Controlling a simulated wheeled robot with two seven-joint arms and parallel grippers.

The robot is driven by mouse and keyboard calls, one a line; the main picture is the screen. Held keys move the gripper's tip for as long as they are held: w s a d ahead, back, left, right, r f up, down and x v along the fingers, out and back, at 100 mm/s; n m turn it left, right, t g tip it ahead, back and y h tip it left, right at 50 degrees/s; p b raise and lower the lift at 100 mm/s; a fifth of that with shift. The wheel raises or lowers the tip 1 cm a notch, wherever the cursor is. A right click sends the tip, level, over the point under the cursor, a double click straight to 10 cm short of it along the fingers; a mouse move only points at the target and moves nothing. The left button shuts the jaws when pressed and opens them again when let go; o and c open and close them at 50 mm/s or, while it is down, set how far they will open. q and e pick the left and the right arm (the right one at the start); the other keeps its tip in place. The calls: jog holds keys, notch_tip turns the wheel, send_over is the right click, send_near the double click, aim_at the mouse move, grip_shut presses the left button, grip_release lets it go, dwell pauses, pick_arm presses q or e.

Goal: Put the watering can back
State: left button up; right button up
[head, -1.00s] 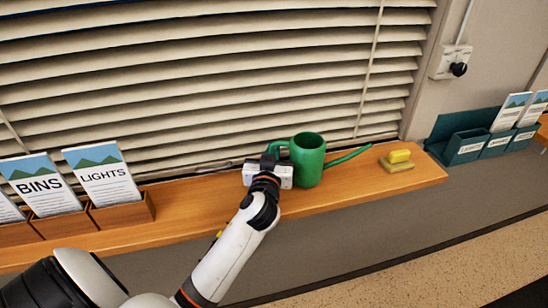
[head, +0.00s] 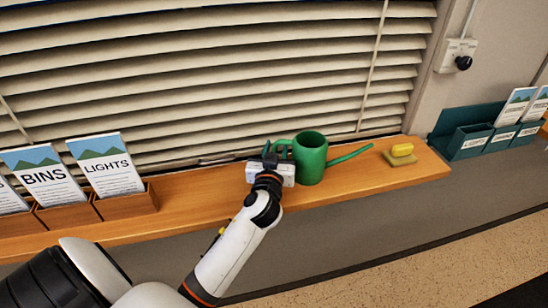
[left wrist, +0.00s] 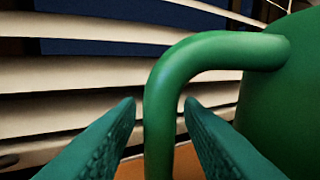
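The green watering can (head: 311,160) stands upright on the wooden sill (head: 222,196), its spout pointing right and its handle on the left. My left gripper (head: 277,154) is at the handle. In the left wrist view, the handle (left wrist: 160,110) stands between the two open fingertips (left wrist: 160,103), with a gap to each side, so the gripper is not closed on it. The can's body (left wrist: 290,95) fills the right of that view. My right gripper is not in view.
Wooden leaflet holders (head: 128,202) stand at left, a teal holder (head: 470,142) at far right.

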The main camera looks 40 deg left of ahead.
pick_arm(q)
jog(key=b+v, duration=0.3)
jog(key=v, duration=0.7)
jog(key=shift+s+d+f, duration=0.1)
jog(key=shift+s, duration=0.2)
jog(key=shift+s+d+b, duration=0.3)
jog(key=shift+s, duration=0.35)
